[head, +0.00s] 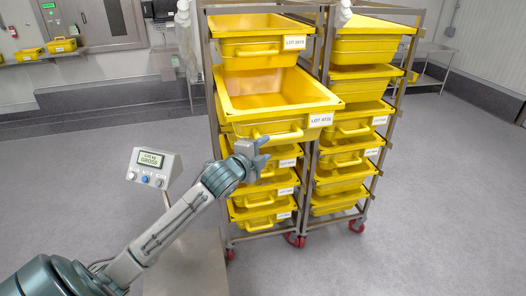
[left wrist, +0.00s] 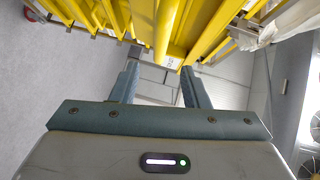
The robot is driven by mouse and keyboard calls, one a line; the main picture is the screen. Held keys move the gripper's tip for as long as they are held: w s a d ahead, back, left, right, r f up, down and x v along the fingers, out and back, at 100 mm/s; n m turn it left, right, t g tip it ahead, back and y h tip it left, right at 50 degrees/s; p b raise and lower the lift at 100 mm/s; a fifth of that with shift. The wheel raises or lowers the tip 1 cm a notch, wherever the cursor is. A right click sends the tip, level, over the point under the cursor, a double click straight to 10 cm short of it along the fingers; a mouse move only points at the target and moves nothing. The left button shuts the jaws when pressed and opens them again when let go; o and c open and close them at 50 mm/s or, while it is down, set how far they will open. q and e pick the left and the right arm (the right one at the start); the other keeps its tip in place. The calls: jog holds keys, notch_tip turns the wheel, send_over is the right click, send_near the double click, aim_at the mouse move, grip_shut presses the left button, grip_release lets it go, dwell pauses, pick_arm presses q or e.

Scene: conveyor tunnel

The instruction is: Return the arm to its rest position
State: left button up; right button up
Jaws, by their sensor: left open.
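My left arm comes in from the lower left in the head view. Its gripper (head: 264,153) is at the front of the rack, just below the handle of the pulled-out yellow tote (head: 284,118) labelled LOT. In the left wrist view the two blue fingers (left wrist: 159,84) stand apart with nothing between them. Yellow totes show beyond the fingertips in that view. I cannot tell whether the gripper touches a tote. My right gripper is not in view.
Two steel racks (head: 217,127) on red casters hold several yellow totes. A scale display (head: 153,167) reading GROSS stands left of the gripper, above a steel platform (head: 187,268). Open grey floor (head: 440,210) lies to the right. A bench with small yellow totes (head: 62,45) is at the back left.

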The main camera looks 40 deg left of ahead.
pick_arm(q)
jog(key=a+f+n+g+y, duration=0.1)
jog(key=a+f+n+g, duration=0.15)
jog(key=f, duration=0.95)
jog(key=a+f+n+g, duration=0.1)
jog(key=a+f+n, duration=0.2)
jog(key=f, duration=0.9)
jog(key=s+d+f+n+g, duration=0.1)
jog(key=s+f+n+g, duration=0.1)
jog(key=s+f, duration=0.65)
jog(key=s+f+n+g, duration=0.2)
jog(key=s+f, duration=0.2)
jog(key=f, duration=0.9)
jog(key=s+d+f+n+g, duration=0.1)
jog(key=s+f+g, duration=0.1)
jog(key=s+f, duration=0.65)
jog(key=s+d+f+n+g, duration=0.1)
jog(key=s+d+f+g, duration=0.1)
jog(key=s+d+f, duration=0.2)
jog(key=s+d+f+n+g+h, duration=0.1)
jog(key=s+d+f, duration=0.3)
jog(key=s+f, duration=0.6)
jog(key=s+d+f+n+g, duration=0.2)
jog(key=s+d+f, duration=0.3)
jog(key=s, duration=1.4)
notch_tip(320, 180, down, 3)
jog(key=shift+r+n+g+b, duration=0.15)
jog(key=shift+n+g+b, duration=0.2)
jog(key=shift+b, duration=0.1)
jog(key=shift+w, duration=0.1)
